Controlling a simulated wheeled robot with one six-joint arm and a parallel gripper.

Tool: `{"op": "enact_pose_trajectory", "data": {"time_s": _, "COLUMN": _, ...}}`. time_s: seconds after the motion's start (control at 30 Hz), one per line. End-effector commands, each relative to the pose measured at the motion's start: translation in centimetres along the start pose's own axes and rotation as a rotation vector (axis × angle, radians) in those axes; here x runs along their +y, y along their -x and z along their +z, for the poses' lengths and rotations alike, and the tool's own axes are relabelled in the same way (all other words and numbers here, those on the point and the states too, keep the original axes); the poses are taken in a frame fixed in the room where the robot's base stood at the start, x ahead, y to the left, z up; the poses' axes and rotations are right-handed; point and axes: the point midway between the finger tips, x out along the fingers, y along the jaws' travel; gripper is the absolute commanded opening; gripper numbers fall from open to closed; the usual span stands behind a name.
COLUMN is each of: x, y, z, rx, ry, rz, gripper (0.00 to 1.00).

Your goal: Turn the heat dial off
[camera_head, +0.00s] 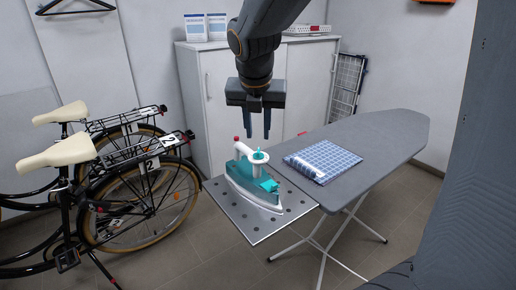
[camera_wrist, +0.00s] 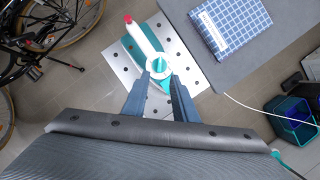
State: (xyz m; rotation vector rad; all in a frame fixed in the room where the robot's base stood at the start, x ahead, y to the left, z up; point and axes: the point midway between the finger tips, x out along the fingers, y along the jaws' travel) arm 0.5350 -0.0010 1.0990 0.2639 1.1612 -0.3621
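A teal and white iron (camera_head: 243,178) rests on the perforated metal plate (camera_head: 222,207) at the left end of the ironing board. The heat dial (camera_head: 259,157), a white disc with a small teal knob, sits on top of the iron. It also shows in the wrist view (camera_wrist: 153,66). A red piece (camera_head: 236,139) tips the iron's white handle. My gripper (camera_head: 257,137) points down above the dial, with its two fingers apart and nothing between them. In the wrist view the gripper (camera_wrist: 161,76) has its fingertips close to the dial in the picture. I cannot tell the exact gap.
A folded blue checked cloth (camera_head: 323,161) lies on the grey ironing board (camera_head: 385,138), right of the iron. Bicycles (camera_head: 130,195) stand at the left. A white cabinet (camera_head: 305,85) is behind. Dark blue boxes (camera_wrist: 292,120) and a white cord (camera_wrist: 245,104) show right in the wrist view.

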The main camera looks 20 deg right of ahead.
Motion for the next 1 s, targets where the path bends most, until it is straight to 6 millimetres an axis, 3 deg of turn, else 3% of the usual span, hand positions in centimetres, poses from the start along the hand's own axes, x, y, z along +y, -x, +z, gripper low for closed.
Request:
{"op": "enact_pose_trajectory", "data": {"time_s": 0.17, "x": 0.1, "y": -0.7, "z": 0.3, "rx": -0.004, "ry": 0.047, "rz": -0.002, "gripper": 0.26}}
{"op": "enact_pose_trajectory", "data": {"time_s": 0.6, "x": 0.1, "y": -6.8, "z": 0.2, "rx": -0.002, "ry": 0.043, "rz": -0.002, "gripper": 0.26}}
{"op": "enact_pose_trajectory", "data": {"time_s": 1.0, "x": 0.1, "y": -7.7, "z": 0.3, "rx": -0.005, "ry": 0.043, "rz": 0.0, "gripper": 0.26}}
